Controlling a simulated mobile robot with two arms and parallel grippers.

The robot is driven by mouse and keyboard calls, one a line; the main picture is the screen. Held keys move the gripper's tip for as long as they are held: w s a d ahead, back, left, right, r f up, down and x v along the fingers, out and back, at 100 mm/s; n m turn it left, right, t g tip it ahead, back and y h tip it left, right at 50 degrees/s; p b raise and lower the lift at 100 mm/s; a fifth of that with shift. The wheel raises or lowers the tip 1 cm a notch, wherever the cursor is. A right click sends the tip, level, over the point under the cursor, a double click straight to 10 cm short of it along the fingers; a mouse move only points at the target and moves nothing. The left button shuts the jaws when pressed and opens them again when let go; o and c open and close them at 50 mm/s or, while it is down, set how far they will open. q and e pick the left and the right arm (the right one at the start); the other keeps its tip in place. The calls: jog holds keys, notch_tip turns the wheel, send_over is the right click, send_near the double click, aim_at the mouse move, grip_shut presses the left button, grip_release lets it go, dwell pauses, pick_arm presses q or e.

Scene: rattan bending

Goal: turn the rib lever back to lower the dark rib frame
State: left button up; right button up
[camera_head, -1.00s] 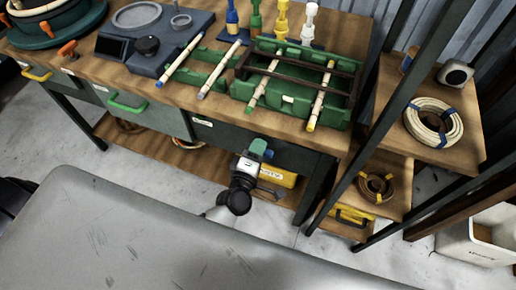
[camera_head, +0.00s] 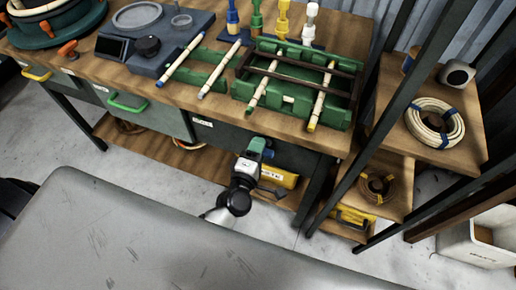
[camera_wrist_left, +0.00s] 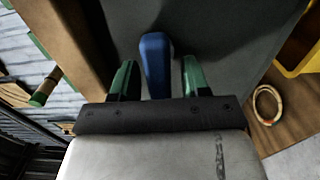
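The dark rib frame (camera_head: 310,64) lies across the green jig (camera_head: 292,105) on the bench, over two pale rods. A blue lever (camera_wrist_left: 155,62), which I take as the rib lever, hangs in front of the grey bench front in the left wrist view. My left gripper (camera_head: 260,148) is below the bench top's front edge, in front of the drawers. Its green fingers (camera_wrist_left: 159,80) stand apart on either side of the lever. In the head view the lever is mostly hidden by the gripper. My right gripper is not in view.
Pale rods (camera_head: 220,70) and a grey device (camera_head: 150,45) lie left of the jig. A yellow case (camera_head: 278,175) sits on the low shelf behind the gripper. A shelf rack with a rattan coil (camera_head: 434,122) stands right of the bench.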

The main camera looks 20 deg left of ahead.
pick_arm(q)
jog(key=s, duration=1.1)
jog(key=shift+a, duration=0.15)
jog(key=shift+w, duration=0.1)
jog(key=s+a+f+m+g+h+p, duration=0.1)
jog(key=s+f+m+g+p, duration=0.2)
jog(key=f+m, duration=0.45)
jog(key=s+f+m+g+h+p, duration=0.15)
jog(key=s+f+m+g, duration=0.25)
jog(key=f, duration=0.7)
jog(key=s+a+f+m+g+y+p, duration=0.1)
jog(key=s+a+f+m+g, duration=0.1)
jog(key=s, duration=0.4)
jog(key=s+a+f+m+g+y+p, duration=0.1)
jog(key=s+a+f+m+g, duration=0.2)
jog(key=s, duration=0.4)
jog(key=s+a+f+m+g+y+p, duration=0.1)
jog(key=s+a+f+m+g+p, duration=0.1)
jog(key=s+f+g, duration=0.3)
jog(key=shift+s+a+f+m, duration=0.4)
jog(key=shift+s+f+m, duration=0.45)
jog(key=shift+s, duration=0.2)
